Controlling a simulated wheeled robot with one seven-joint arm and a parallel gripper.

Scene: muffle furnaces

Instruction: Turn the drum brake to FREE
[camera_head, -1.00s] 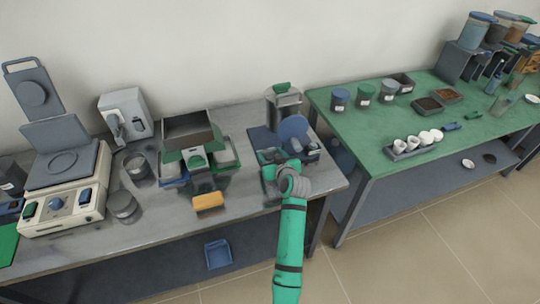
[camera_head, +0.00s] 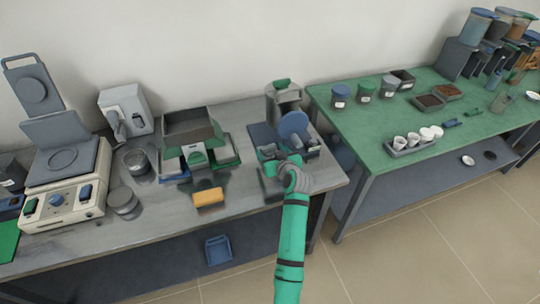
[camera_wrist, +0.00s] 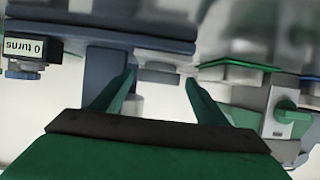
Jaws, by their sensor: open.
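The drum device with an upright blue disc (camera_head: 294,124) stands at the right end of the grey bench. My gripper (camera_head: 268,152) is at its front left side, with my arm covering part of the device. In the wrist view my gripper (camera_wrist: 160,76) is open, its two green fingers apart. A light grey block (camera_wrist: 160,60) on the dark blue body (camera_wrist: 100,35) shows beyond and between the fingertips; I cannot tell whether they touch it. A counter reading "0 turns" (camera_wrist: 24,47) is at the left. I cannot make out the brake or a FREE mark.
A lidded canister (camera_head: 283,100) is close behind the device. A green table (camera_head: 400,115) with jars and cups stands to the right. The bench front between is partly clear.

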